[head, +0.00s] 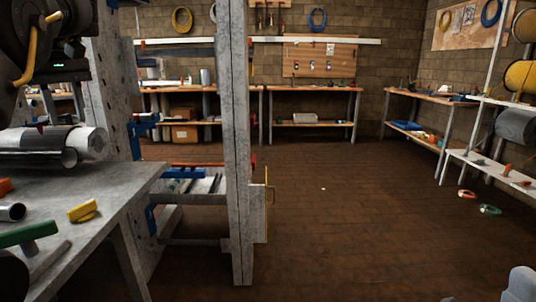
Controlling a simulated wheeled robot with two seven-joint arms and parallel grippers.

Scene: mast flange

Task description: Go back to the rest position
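A dark rounded shape at the lower left edge (12,275) seems to be part of my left arm or gripper. It is cut off by the frame, and its fingers cannot be made out. A pale grey piece in the lower right corner seems to be part of my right arm. My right gripper is not in view. A tall grey steel post (240,150) stands left of the middle, with a yellow bracket (267,210) on its right side. No object can be seen held.
A grey workbench (110,185) at the left carries metal cylinders (60,143), a yellow block (83,211) and a green-handled tool (28,234). A black machine overhangs it. Shelving (452,165) stands at the right, with two small coils on the floor nearby. The middle floor (340,215) is mostly clear.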

